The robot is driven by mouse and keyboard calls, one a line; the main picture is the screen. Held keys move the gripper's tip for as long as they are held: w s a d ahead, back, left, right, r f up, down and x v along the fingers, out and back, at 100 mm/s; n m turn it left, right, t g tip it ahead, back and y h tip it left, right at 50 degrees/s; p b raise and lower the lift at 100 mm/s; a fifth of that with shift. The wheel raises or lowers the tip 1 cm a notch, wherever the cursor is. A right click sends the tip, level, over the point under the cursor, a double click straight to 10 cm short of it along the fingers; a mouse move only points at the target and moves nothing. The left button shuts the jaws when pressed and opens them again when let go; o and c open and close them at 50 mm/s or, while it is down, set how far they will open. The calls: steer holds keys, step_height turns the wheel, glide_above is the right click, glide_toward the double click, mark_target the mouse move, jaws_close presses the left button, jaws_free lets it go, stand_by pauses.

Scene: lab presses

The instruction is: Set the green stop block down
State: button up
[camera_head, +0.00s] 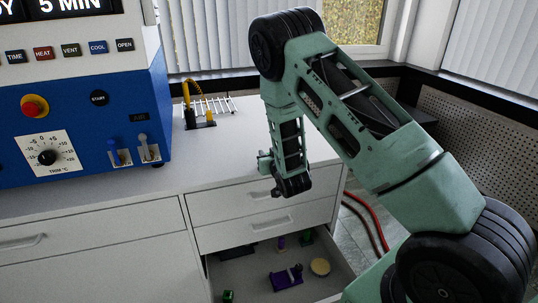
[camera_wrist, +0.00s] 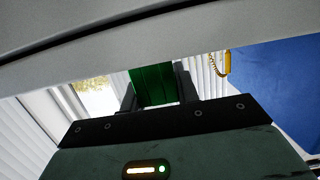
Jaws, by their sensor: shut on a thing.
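The green stop block (camera_wrist: 152,86) is held between the two dark fingers of my gripper (camera_wrist: 156,80) in the wrist view. Its lower part is hidden behind the gripper body. In the head view my gripper (camera_head: 265,163) is at the front of the white counter, above the open drawer (camera_head: 340,277). The held block cannot be made out clearly there. I cannot tell whether the block touches any surface.
A blue press (camera_head: 85,130) stands on the counter (camera_head: 150,190) at left. A wire rack (camera_head: 215,106) and yellow-handled tool (camera_head: 187,95) are behind.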

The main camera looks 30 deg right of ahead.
steer(key=shift+f, duration=0.1)
steer(key=shift+f, duration=0.15)
steer(key=o, duration=1)
